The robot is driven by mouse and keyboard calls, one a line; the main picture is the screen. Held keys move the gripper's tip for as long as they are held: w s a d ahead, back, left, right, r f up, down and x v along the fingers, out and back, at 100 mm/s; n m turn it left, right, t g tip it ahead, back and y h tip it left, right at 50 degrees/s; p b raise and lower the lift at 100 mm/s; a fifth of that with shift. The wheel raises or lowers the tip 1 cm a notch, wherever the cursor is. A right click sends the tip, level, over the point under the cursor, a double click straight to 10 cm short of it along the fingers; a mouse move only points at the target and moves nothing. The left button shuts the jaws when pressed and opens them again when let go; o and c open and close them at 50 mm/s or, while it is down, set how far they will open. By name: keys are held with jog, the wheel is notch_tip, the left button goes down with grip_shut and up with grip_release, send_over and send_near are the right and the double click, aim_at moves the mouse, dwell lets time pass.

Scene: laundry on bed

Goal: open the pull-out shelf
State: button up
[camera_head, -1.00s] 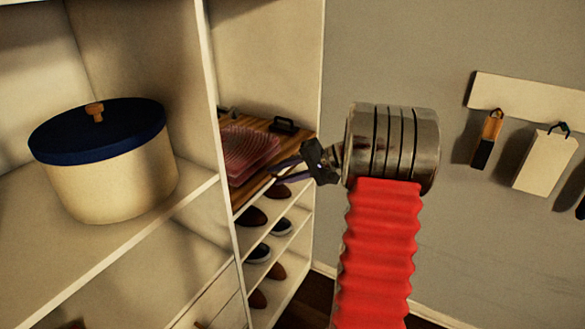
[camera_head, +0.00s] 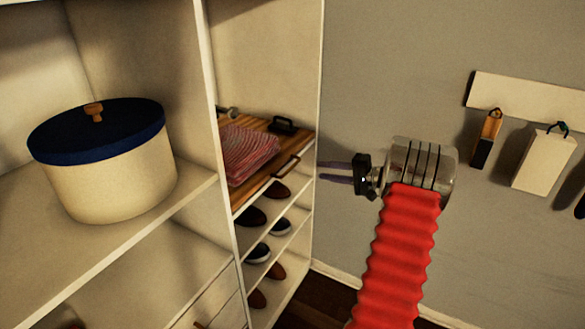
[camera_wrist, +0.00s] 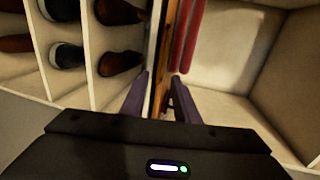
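The pull-out shelf (camera_head: 246,190) is a striped wooden board in the right-hand part of the wardrobe, above the shoe racks. A bar handle (camera_head: 288,166) is on its front edge. A folded red-striped cloth (camera_head: 246,149) lies on the board. My gripper (camera_head: 319,171) is to the right of the handle, with its two purple fingers apart and pointing left at the shelf front. In the wrist view the fingers (camera_wrist: 160,95) are open, with the shelf's wooden edge (camera_wrist: 168,50) seen between them. Nothing is visibly held; exact fingertip distance to the handle is unclear.
Shoes (camera_head: 258,252) stand on racks below the board. A white upright panel (camera_head: 222,150) borders the left side. A cream pot with a blue lid (camera_head: 105,180) stands on the left shelf. Tools (camera_head: 545,160) hang on the right wall.

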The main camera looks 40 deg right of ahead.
aim_at(293, 165)
jog(key=x, duration=1.3)
jog(key=shift+w+f, duration=0.1)
jog(key=shift+w, duration=0.3)
grip_shut()
